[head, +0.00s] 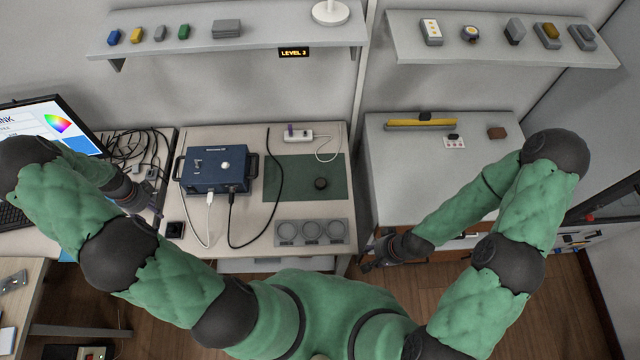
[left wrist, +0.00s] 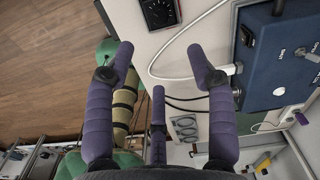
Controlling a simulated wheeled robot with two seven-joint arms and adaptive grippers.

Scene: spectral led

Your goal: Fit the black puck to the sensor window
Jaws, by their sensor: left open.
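The box also shows in the left wrist view (left wrist: 275,60). My left gripper (head: 148,208) is left of the box, partly hidden by my arm. In the left wrist view its purple fingers (left wrist: 160,65) are spread and empty. My right gripper (head: 375,256) hangs low at the workbench's right front corner, its fingers unclear.
A black square device (head: 175,229) lies before the box and shows in the left wrist view (left wrist: 159,12). A grey tray (head: 311,244) with three round recesses is at the front edge. Cables, including a black one (head: 271,190), cross the bench. A power strip (head: 298,135) lies behind the mat.

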